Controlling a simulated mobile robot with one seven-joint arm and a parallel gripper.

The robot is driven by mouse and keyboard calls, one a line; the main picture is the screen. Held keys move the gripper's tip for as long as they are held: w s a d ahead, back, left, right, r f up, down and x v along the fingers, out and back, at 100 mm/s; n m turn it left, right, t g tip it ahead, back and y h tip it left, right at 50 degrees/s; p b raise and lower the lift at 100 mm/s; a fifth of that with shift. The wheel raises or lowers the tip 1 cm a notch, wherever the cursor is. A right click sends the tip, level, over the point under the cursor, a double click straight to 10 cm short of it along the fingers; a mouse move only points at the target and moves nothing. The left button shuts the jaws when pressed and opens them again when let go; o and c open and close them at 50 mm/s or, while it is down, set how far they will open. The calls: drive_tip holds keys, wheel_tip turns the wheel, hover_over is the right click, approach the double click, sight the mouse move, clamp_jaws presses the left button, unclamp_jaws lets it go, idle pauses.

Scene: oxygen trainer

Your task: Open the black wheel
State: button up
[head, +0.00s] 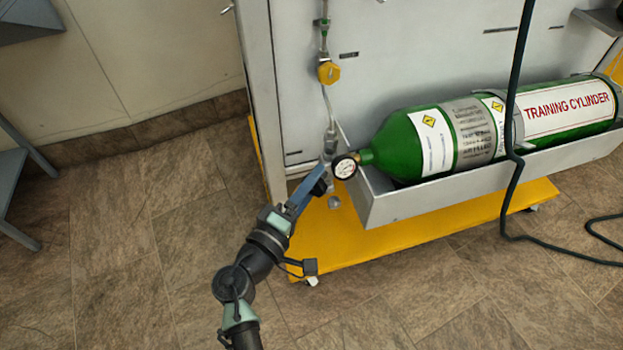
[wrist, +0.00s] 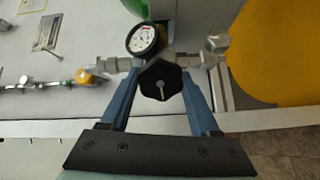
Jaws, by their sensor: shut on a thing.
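The black wheel (wrist: 161,80) is a small lobed knob, seen close in the wrist view below a round pressure gauge (wrist: 145,38). My gripper (wrist: 160,82) has one blue finger on each side of the wheel and is shut on it. In the head view my gripper (head: 318,180) reaches the valve beside the gauge (head: 344,167), at the left end of the green training cylinder (head: 400,150). The wheel is mostly hidden behind the fingers there. Whether the wheel has turned cannot be told.
The cylinder lies in a grey tray (head: 440,200) on a yellow wheeled base (head: 400,240). A yellow knob (head: 328,73) sits on the pipe above the valve. A dark hose (head: 512,180) hangs in front of the cylinder.

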drive_tip(key=n+p, duration=0.2)
drive_tip(key=n, duration=0.2)
drive_tip(key=shift+n, duration=0.3)
drive_tip(key=n+p, duration=0.2)
drive_tip(key=n, duration=0.2)
drive_tip(key=shift+n+p, duration=0.3)
drive_tip(key=n+p, duration=0.2)
drive_tip(key=n, duration=0.2)
drive_tip(key=shift+f, duration=0.15)
drive_tip(key=shift+s+d+f+n+p, duration=0.1)
drive_tip(key=shift+n+p, duration=0.8)
drive_tip(key=shift+n, duration=0.8)
drive_tip(key=o, duration=1.4)
drive_tip(key=shift+c, duration=0.2)
drive_tip(key=p+v, duration=0.3)
drive_tip(key=v, duration=1)
